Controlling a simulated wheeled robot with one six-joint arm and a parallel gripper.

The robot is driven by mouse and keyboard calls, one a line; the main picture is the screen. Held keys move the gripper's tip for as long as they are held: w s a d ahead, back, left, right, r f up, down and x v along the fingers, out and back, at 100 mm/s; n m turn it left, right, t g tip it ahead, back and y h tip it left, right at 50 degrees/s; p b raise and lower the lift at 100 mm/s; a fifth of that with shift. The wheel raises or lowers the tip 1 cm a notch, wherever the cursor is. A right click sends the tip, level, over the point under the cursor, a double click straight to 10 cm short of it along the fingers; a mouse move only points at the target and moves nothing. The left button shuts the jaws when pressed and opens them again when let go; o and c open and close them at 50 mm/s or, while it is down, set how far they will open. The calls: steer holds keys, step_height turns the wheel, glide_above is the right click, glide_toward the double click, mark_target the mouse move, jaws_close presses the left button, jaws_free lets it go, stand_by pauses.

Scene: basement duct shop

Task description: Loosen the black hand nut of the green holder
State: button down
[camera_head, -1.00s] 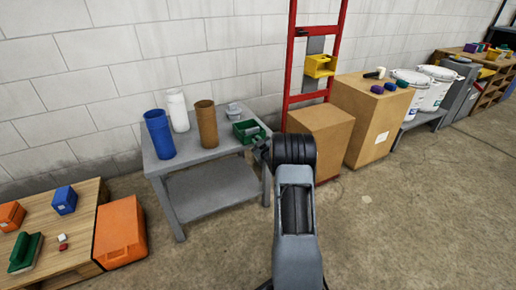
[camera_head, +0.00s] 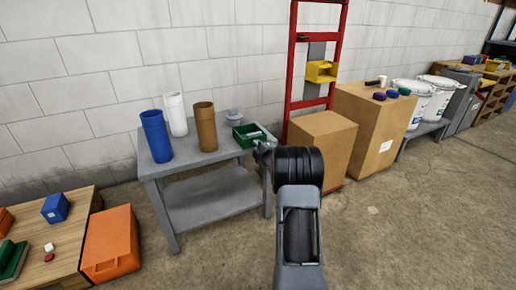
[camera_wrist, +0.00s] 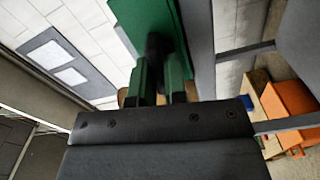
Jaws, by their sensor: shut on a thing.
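The green holder (camera_head: 246,134) sits at the right end of the grey table (camera_head: 214,194). In the wrist view its green body (camera_wrist: 145,18) fills the upper middle, close in front of my gripper (camera_wrist: 163,88). A dark round part, apparently the black hand nut (camera_wrist: 157,45), shows between the green pieces, in line with the jaws. My gripper is shut on it, though the contact itself is largely hidden. In the head view my gripper (camera_head: 262,151) is at the holder's near right side, small and partly hidden by my arm.
A blue cylinder (camera_head: 156,136), a white one (camera_head: 176,114) and a brown one (camera_head: 205,127) stand left of the holder. A cardboard box (camera_head: 321,146) stands right of the table beside a red frame (camera_head: 292,75). Open floor lies in front.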

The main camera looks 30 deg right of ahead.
steer(key=shift+n, duration=0.9)
steer(key=c, duration=1.2)
jaws_free()
steer(key=shift+o, duration=0.2)
steer(key=s+a+p, duration=0.2)
steer(key=s+p, duration=0.1)
steer(key=s, duration=1)
steer(key=shift+s+p, duration=0.3)
steer(key=shift+p, duration=0.05)
